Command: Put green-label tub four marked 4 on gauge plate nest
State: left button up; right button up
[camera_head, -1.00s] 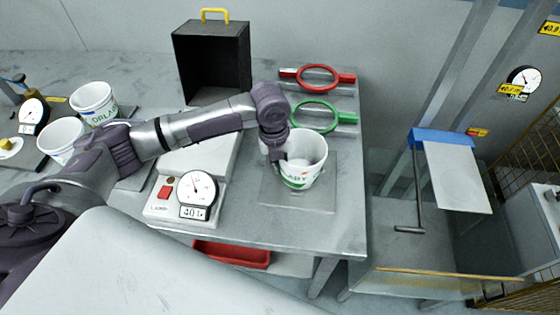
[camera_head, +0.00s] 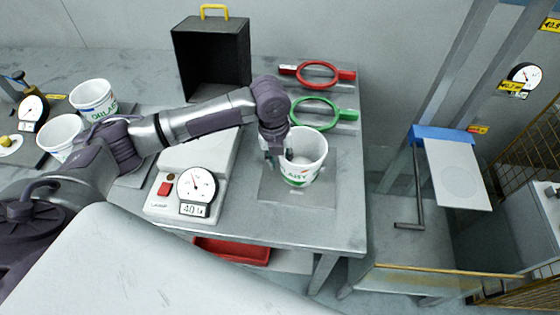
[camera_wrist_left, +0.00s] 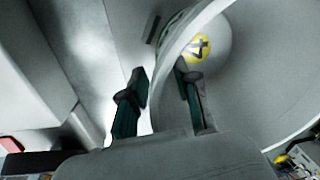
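The white tub (camera_head: 311,171) with green lettering stands upright on a flat grey square plate (camera_head: 322,196) near the table's right side. In the left wrist view a yellow disc marked 4 (camera_wrist_left: 200,47) shows inside this tub. My left gripper (camera_head: 276,158) is at the tub's left wall. In the left wrist view its fingers (camera_wrist_left: 160,80) stand apart, one outside the wall and one inside the rim. A gap shows beside the wall, so the gripper looks open. I cannot tell for sure which surface is the gauge plate nest. My right gripper is out of view.
A scale (camera_head: 165,207) with a dial stands left of the tub. Red (camera_head: 346,75) and green (camera_head: 348,115) ring tools lie behind it, beside a black box (camera_head: 212,65). Two more tubs (camera_head: 92,97) stand far left. A white plate with a circle (camera_head: 458,172) is at right.

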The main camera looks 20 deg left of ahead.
pick_arm(q)
notch_tip(320, 180, up, 11)
jog(key=a+b, duration=0.1)
jog(key=b, duration=0.1)
jog(key=shift+s, duration=0.25)
dwell(0.3)
